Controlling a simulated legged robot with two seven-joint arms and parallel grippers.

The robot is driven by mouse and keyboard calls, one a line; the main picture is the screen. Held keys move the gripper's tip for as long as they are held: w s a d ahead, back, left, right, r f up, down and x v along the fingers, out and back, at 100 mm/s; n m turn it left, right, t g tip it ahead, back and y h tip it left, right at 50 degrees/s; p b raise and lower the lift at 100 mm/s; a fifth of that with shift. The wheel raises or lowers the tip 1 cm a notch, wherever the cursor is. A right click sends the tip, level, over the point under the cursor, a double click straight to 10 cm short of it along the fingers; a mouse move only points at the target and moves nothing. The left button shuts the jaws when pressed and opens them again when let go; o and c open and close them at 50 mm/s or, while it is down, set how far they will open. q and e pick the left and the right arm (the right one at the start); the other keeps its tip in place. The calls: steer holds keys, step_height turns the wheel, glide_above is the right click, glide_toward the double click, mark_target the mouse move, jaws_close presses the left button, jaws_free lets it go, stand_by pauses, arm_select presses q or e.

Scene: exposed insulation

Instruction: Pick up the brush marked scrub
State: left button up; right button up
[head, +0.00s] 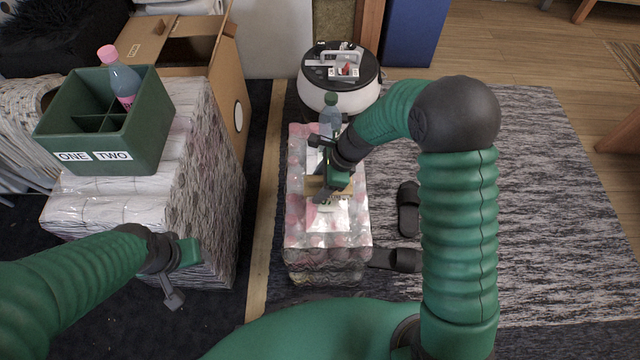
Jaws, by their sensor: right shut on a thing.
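My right gripper (324,196) reaches down over the plastic-wrapped pack of bottles (345,240) in the middle. It is shut on a tan, wooden-looking thing (343,188), which looks like the brush, at the top of the pack. The gripper hides part of it, and I cannot read a scrub mark. Whether it still touches the pack is unclear. My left gripper (183,275) is empty, with its fingers apart, low in front of the wrapped stack on the left.
A green divided box (105,135) labelled ONE and TWO holds a pink-capped bottle (122,80) on the wrapped stack (105,212). A clear bottle (331,115) stands at the pack's far end. Behind is a round white device (340,82). Dark slippers (408,210) lie right of the pack.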

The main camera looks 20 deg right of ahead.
steer(key=s+a, duration=0.2)
steer(key=s, duration=0.5)
steer(key=s+a+r, duration=0.1)
steer(key=s+a, duration=0.2)
steer(key=s, duration=0.5)
steer(key=shift+a+p, duration=0.25)
steer(key=shift+p, duration=0.05)
